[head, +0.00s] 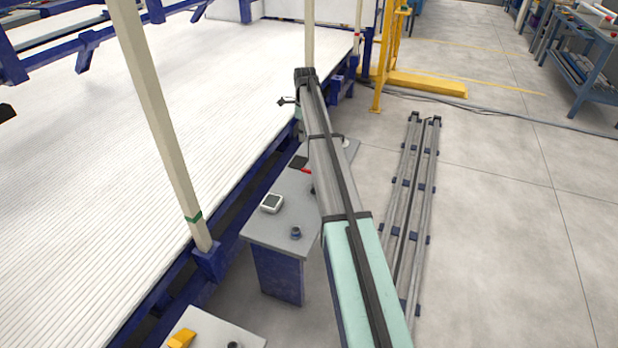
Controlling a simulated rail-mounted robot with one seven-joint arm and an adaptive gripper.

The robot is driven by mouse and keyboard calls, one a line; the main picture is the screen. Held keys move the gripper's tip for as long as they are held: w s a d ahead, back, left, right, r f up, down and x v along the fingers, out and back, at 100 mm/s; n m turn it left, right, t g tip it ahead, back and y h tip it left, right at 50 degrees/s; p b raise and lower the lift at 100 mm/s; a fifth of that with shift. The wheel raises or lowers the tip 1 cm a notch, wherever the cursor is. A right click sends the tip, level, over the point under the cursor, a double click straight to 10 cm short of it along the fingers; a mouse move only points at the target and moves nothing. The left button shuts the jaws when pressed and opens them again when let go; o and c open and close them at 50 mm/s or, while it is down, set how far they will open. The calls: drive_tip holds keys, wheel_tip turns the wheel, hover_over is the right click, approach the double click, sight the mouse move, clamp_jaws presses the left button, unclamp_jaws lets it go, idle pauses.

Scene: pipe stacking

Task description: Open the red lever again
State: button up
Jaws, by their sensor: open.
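The red lever (306,171) shows as a small red bar beside a dark block (297,162), on the far part of the grey bench, just left of my arm. My arm covers part of the bench to its right, and the lever is too small to tell its exact position. My gripper (284,101) is at the far end of my arm, beyond the lever in the picture and apart from it. Its small dark fingers point left, are open and hold nothing visible.
A grey box (271,203) and a dark knob (296,233) sit on the near bench part. A wide ribbed white bed (90,190) with blue frame and pale posts (160,120) is on the left. Long pipes (400,200) lie on the floor right. A yellow frame (425,84) stands behind.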

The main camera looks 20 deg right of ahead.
drive_tip(key=w+d+f, duration=0.1)
drive_tip(key=w+d, duration=0.1)
approach(306, 170)
drive_tip(key=shift+m, duration=0.4)
wheel_tip(306, 170, down, 8)
drive_tip(key=shift+d+f, duration=0.1)
drive_tip(key=shift+f, duration=0.05)
clamp_jaws()
